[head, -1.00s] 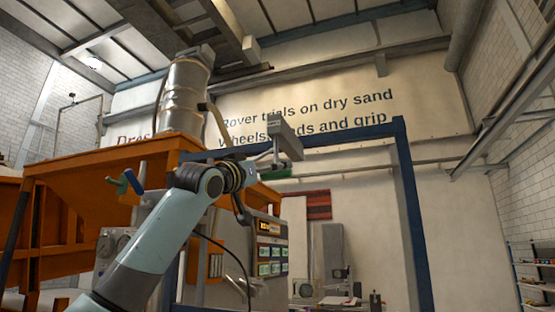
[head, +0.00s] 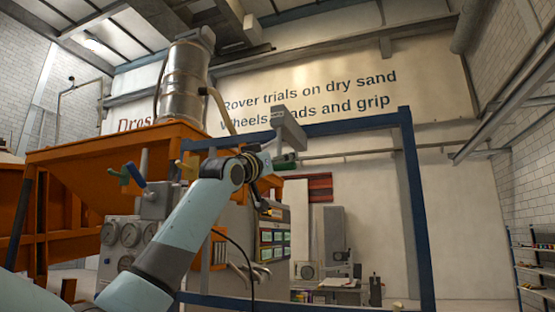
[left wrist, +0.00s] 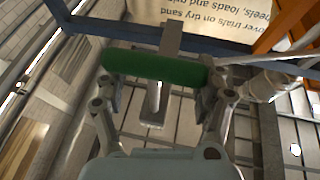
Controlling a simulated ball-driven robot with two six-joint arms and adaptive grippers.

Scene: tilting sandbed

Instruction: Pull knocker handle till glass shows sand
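The green knocker handle (head: 285,160) hangs below a grey metal block and bar (head: 289,129) near the middle of the head view. My left gripper (head: 270,163) is at the handle. In the left wrist view the green handle (left wrist: 155,67) lies crosswise at the fingertips of my left gripper (left wrist: 158,92). The two fingers are wide apart, near the handle's two ends; I cannot tell whether they touch it. A grey bar (left wrist: 170,40) runs behind the handle. My right gripper is out of view. I cannot make out a glass showing sand.
A blue frame (head: 412,200) stands close on the right of my left arm. An orange hopper (head: 100,165) with a metal drum (head: 184,85) is on the left. A gauge and screen cabinet (head: 272,245) stands behind the arm. Green and blue levers (head: 134,174) stick out left of it.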

